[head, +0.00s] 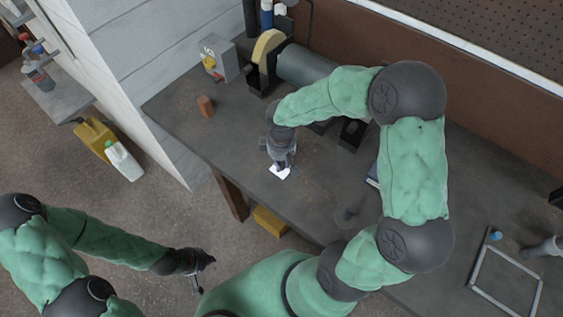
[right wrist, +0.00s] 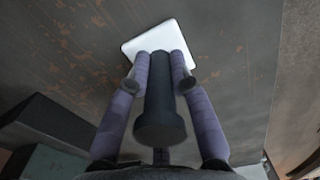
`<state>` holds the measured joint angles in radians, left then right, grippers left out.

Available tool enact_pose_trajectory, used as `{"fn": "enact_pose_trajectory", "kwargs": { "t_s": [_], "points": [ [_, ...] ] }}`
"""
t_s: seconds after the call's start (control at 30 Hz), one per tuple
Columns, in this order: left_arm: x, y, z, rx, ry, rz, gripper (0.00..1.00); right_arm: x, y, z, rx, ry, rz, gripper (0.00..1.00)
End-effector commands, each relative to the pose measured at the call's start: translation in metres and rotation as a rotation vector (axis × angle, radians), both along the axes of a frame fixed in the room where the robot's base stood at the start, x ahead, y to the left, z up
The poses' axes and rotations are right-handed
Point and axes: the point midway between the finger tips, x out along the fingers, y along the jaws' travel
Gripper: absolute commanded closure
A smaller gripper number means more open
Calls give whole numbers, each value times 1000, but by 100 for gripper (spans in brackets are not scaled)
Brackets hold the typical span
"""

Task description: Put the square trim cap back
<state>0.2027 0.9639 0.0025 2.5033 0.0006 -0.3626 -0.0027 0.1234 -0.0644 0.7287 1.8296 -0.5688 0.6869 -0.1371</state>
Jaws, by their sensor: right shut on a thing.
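The square trim cap appears to be the white square plate (head: 280,173), which also shows in the right wrist view (right wrist: 150,40). A dark round post (right wrist: 160,100) rises over it between my right fingers. My right gripper (head: 282,163) is shut on this post, pointing down at the bench top; it also shows in the right wrist view (right wrist: 160,80). I cannot tell whether the plate touches the bench. My left gripper (head: 204,273) is empty and looks open, out over the floor at the lower left.
A grey square frame (head: 474,276) lies on the bench (head: 235,130) at the right, with a small blue piece (head: 495,234) by its corner. A grinder (head: 268,50), a switch box (head: 217,58) and an orange-brown block (head: 205,106) stand at the back left.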

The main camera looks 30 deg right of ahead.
Motion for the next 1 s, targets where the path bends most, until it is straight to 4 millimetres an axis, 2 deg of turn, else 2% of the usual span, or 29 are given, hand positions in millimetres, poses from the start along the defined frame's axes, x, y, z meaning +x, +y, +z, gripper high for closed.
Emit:
{"fn": "enact_pose_trajectory", "kwargs": {
  "t_s": [0.3, 0.33, 0.4, 0.77, 0.87, 1.0],
  "points": [
    [0, 0, -3, 0, 0, 0, 100, 0, 0, -3, 0, -1, -1, 100],
    [0, 0, -3, 0, 0, 0, 100, 0, 0, -3, 0, 0, -1, 72],
    [0, 0, -2, 0, 0, 0, 100, 0, 0, -2, 0, 0, -1, 54],
    [0, 0, -1, 0, 0, 0, 100, 0, 0, -1, 0, 0, -1, 54],
    [0, 0, 3, 0, 0, 0, 100, 0, 0, 6, 0, -2, -1, 54],
    [0, 0, 8, 0, 0, 0, 100, 1, 0, 28, 0, -4, -2, 54]
  ]
}}
